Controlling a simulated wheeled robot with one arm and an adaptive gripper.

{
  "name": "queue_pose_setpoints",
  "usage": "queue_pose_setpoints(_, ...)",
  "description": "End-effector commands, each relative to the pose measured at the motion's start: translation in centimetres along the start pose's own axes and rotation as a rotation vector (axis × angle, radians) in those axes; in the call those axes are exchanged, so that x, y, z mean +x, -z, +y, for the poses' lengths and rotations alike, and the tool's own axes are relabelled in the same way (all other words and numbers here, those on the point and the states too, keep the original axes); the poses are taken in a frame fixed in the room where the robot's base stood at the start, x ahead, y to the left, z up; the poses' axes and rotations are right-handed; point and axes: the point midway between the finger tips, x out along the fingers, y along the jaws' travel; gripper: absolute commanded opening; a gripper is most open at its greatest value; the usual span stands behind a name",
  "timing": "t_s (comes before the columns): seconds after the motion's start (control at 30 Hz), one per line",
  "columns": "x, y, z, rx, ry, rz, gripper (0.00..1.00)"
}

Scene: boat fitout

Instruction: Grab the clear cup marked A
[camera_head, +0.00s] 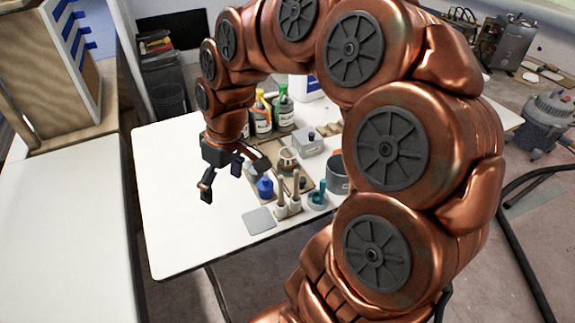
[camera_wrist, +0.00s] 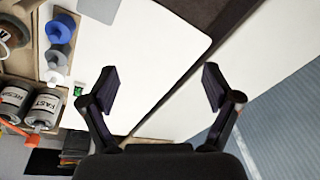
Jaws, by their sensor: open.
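My gripper (camera_wrist: 160,83) is open and empty, its two dark fingers wide apart. In the head view my gripper (camera_head: 232,182) hangs over the white table, left of the items on the board. In the wrist view a row of small round items lies left of the fingers: a blue one (camera_wrist: 60,27), a grey one (camera_wrist: 57,56) and a pale, possibly clear one (camera_wrist: 54,77). No letter A is readable, so I cannot tell which is the clear cup. The blue item (camera_head: 265,187) also shows in the head view, apart from my gripper.
Cans labelled FAST (camera_wrist: 45,108) and RESIN (camera_wrist: 13,100) stand near the row. A grey pot (camera_head: 339,178), a teal item (camera_head: 318,199) and a flat grey plate (camera_head: 259,220) are on the white table (camera_head: 180,215). The table's left part is clear.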

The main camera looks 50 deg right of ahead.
Motion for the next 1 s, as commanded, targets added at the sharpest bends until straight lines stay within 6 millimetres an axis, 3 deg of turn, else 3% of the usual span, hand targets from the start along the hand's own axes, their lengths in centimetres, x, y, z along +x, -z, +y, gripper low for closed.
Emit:
queue_pose_setpoints(0.13, 1.3, 3.1, 6.4, -0.008, 0.005, 0.088, 0.89)
queue_pose_setpoints(0.3, 2.8, 4.6, 15.1, 0.003, -0.023, 0.18, 0.89)
queue_pose_setpoints(0.5, 5.3, 2.9, 25.5, 0.044, -0.083, 0.246, 0.89)
queue_pose_setpoints(0.6, 6.3, 1.4, 29.4, 0.066, -0.115, 0.261, 0.89)
queue_pose_setpoints(0.7, 6.9, 0.1, 32.1, 0.08, -0.139, 0.27, 0.89)
queue_pose_setpoints(0.8, 7.3, -0.7, 33.4, 0.087, -0.152, 0.272, 0.89)
queue_pose_setpoints(1.0, 8.7, -0.7, 34.0, 0.088, -0.152, 0.269, 0.89)
